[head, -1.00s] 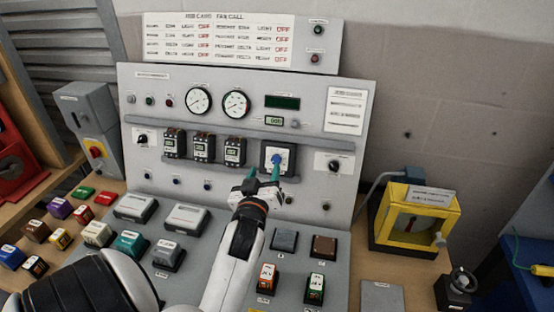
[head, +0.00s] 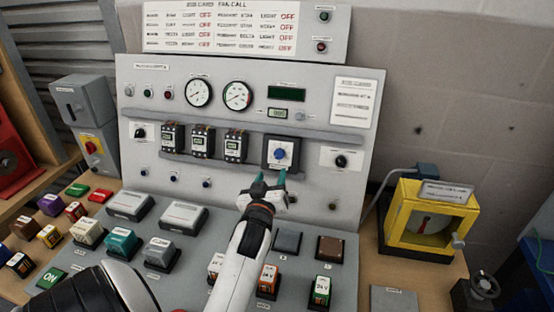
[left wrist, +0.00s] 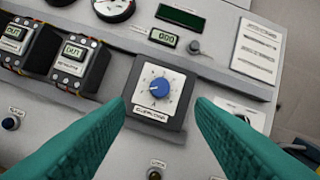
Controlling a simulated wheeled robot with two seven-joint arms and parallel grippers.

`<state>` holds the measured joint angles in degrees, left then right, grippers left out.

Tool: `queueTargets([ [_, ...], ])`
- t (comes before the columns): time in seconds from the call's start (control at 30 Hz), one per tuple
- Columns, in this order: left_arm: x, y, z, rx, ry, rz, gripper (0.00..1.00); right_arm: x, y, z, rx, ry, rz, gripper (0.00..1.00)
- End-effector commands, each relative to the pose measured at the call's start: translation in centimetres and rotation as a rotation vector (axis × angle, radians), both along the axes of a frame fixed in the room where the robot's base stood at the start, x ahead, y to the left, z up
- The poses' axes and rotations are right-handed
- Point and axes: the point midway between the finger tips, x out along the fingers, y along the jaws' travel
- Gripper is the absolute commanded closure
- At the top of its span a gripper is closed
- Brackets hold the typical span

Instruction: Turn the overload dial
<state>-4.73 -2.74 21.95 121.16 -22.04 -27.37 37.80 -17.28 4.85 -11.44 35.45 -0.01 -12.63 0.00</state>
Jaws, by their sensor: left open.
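The overload dial (head: 280,154) is a blue knob on a white square plate in a dark frame, on the upright grey panel (head: 240,88). In the left wrist view the blue knob (left wrist: 159,87) sits ahead of and between the two teal fingers. My left gripper (head: 268,180) is open, just below and in front of the dial, and appears apart from it. Its fingertips (left wrist: 160,105) flank the lower part of the dial plate with nothing between them. My right gripper is not in view.
Three relay blocks (head: 202,143) stand left of the dial, and a small black knob (head: 341,161) is to its right. Several coloured blocks and grey pads cover the sloping desk below. A yellow-framed meter (head: 428,222) stands at the right.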

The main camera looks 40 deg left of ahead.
Motion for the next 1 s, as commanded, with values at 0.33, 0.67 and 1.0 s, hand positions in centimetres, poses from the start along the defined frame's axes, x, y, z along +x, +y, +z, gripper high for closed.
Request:
queueTargets([
  [0.33,5.7,3.6,0.2,0.001,0.0,0.0,0.51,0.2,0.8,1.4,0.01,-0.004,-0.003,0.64],
  [0.67,7.4,4.6,0.0,0.0,0.0,0.0,0.51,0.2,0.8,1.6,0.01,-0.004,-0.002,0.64],
  [1.0,7.3,4.6,0.0,0.0,0.0,0.0,0.74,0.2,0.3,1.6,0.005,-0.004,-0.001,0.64],
])
